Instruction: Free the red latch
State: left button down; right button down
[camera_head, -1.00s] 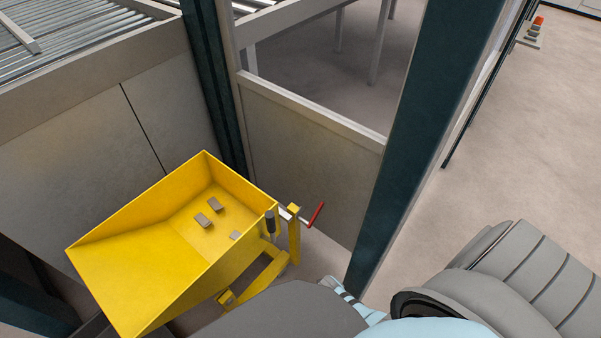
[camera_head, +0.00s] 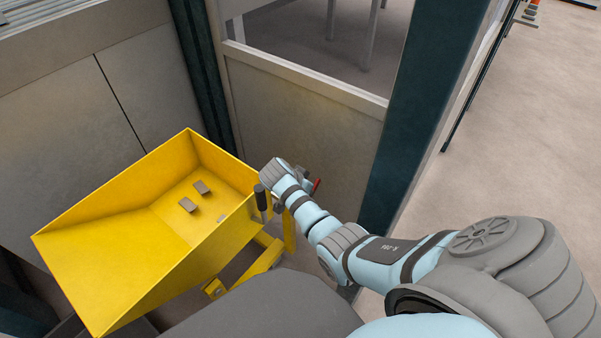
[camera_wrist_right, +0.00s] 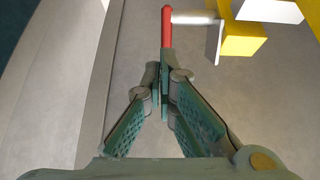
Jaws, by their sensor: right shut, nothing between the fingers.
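The red latch handle (camera_wrist_right: 167,27) sticks toward my right gripper (camera_wrist_right: 163,85) in the right wrist view. It sits on a pale rod joined to a yellow block (camera_wrist_right: 243,39). The gripper's green-padded fingers are shut at the tips, and the tips lie at or just short of the handle's near end. I cannot tell whether they touch it. In the head view, a small bit of the red latch (camera_head: 317,184) shows beside my right wrist, which hides most of it. My left gripper is not in view.
A yellow tipping bin (camera_head: 120,235) with a dark-gripped lever (camera_head: 261,198) stands left of my right wrist. A dark post (camera_head: 420,110) rises to the right, and a grey panel (camera_head: 300,130) stands behind the latch. Open floor (camera_head: 530,130) lies beyond the post.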

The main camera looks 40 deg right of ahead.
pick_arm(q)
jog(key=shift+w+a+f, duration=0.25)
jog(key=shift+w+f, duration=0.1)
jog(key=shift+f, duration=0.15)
pick_arm(e)
jog(key=shift+x, duration=0.95)
jog(key=shift+d+r, duration=0.1)
jog(key=shift+d, duration=0.05)
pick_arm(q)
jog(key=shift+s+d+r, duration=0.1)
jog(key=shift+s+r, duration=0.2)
pick_arm(e)
jog(key=shift+w+d, duration=0.1)
jog(key=shift+d, duration=0.05)
